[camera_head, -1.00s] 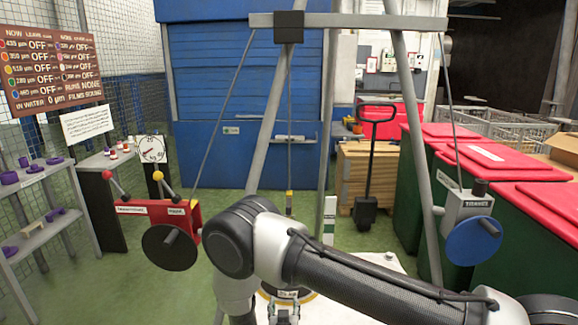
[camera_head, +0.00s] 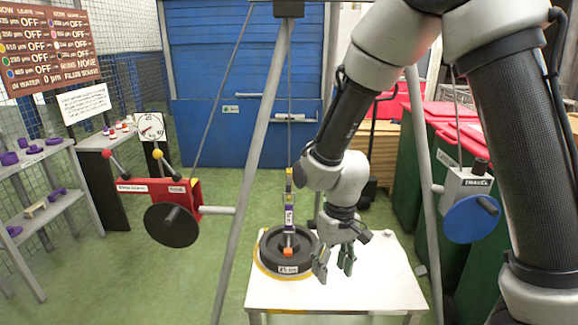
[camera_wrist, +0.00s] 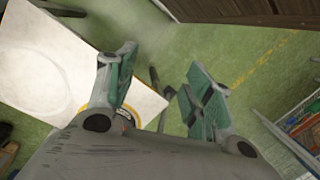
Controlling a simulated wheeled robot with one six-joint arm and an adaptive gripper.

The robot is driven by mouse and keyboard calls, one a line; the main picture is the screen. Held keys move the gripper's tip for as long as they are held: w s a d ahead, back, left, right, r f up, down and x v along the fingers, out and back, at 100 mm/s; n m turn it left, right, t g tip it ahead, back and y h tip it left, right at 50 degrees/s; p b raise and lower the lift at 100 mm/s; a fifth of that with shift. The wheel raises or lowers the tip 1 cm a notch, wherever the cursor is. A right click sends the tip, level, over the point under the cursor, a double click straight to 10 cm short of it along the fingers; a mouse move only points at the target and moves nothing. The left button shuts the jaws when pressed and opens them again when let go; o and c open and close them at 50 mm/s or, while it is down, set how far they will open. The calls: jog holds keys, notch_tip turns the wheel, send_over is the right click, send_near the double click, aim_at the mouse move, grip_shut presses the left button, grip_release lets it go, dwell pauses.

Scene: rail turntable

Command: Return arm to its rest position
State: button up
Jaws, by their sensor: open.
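My gripper (camera_head: 333,262) is open and empty in the head view. It points down over the white table (camera_head: 385,285), just right of the black round weight (camera_head: 287,252). My arm comes in from the upper right and bends down to it. In the wrist view, my gripper's two green-padded fingers (camera_wrist: 158,92) stand wide apart with nothing between them. The white table (camera_wrist: 40,70) lies to the left there, with green floor beyond the fingers. Whether the fingers touch the table cannot be told.
The weight hangs from or stands under a cable with a purple-labelled link (camera_head: 289,215). Grey frame legs (camera_head: 257,160) flank the table. A red winch box (camera_head: 160,195) is at left, a blue-wheeled travel box (camera_head: 470,205) at right. Green bins with red lids stand at the right.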

jog(key=s+d+r+m+t, duration=0.1)
jog(key=s+d+r+t, duration=0.1)
jog(key=d+r, duration=0.6)
jog(key=s+d+r+m+t, duration=0.2)
jog(key=s+d+r, duration=0.3)
jog(key=d+r, duration=0.4)
jog(key=s+d+r+m+t, duration=0.1)
jog(key=s+d+r+t, duration=0.1)
jog(key=d+r, duration=0.6)
jog(key=shift+s+d+r+m+h, duration=0.35)
jog(key=shift+s+d, duration=0.2)
jog(key=shift+s, duration=0.25)
